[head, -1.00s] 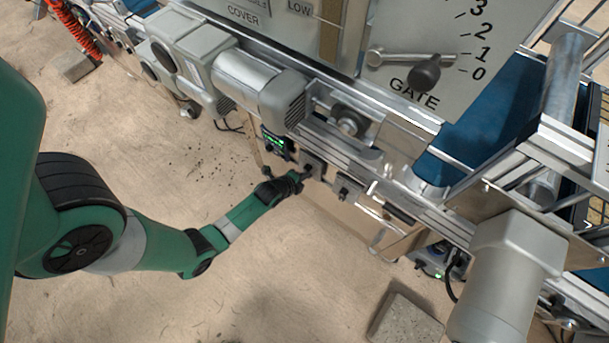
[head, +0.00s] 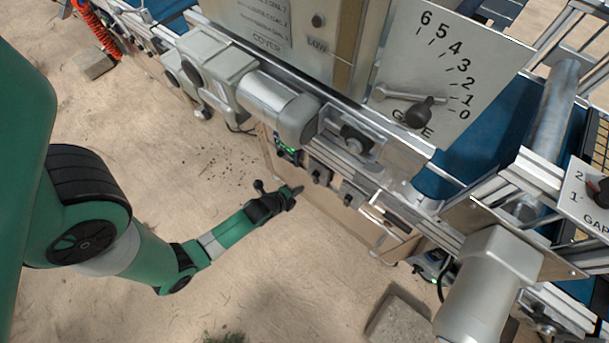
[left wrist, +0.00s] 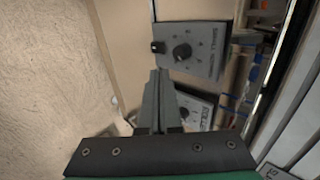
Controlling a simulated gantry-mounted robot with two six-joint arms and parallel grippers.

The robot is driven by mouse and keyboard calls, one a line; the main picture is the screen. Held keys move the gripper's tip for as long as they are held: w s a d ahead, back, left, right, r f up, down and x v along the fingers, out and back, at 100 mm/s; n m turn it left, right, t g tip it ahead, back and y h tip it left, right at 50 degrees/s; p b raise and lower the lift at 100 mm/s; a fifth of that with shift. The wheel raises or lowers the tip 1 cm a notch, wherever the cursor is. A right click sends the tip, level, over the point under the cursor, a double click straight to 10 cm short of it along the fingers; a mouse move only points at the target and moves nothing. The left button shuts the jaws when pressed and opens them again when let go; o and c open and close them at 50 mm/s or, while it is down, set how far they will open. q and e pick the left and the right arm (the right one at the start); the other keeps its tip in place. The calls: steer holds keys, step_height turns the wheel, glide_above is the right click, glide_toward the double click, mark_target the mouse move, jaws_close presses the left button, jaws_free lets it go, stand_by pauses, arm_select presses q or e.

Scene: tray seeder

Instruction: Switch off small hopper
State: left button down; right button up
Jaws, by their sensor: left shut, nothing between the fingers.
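The small hopper control box (left wrist: 205,42) shows in the left wrist view as a grey plate with its name along one edge. It has a black round knob (left wrist: 182,52) in a ring of marks and a small black switch (left wrist: 158,47). The switch's position is too small to tell. My left gripper (head: 296,191) is shut and empty in the head view. In the left wrist view its fingertips (left wrist: 158,75) lie just below the small hopper box and look apart from it. My right gripper is not in view.
A second grey box with a knob, the roller box (left wrist: 198,108), is partly behind my fingers. In the head view, small control boxes (head: 318,171) line the machine's side below the rail; their labels are unreadable. A gate lever (head: 418,112) is above. Open floor lies left.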

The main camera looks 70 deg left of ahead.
arm_select(q)
steer(key=p+v, duration=0.1)
steer(key=v, duration=0.2)
steer(key=shift+r, duration=0.45)
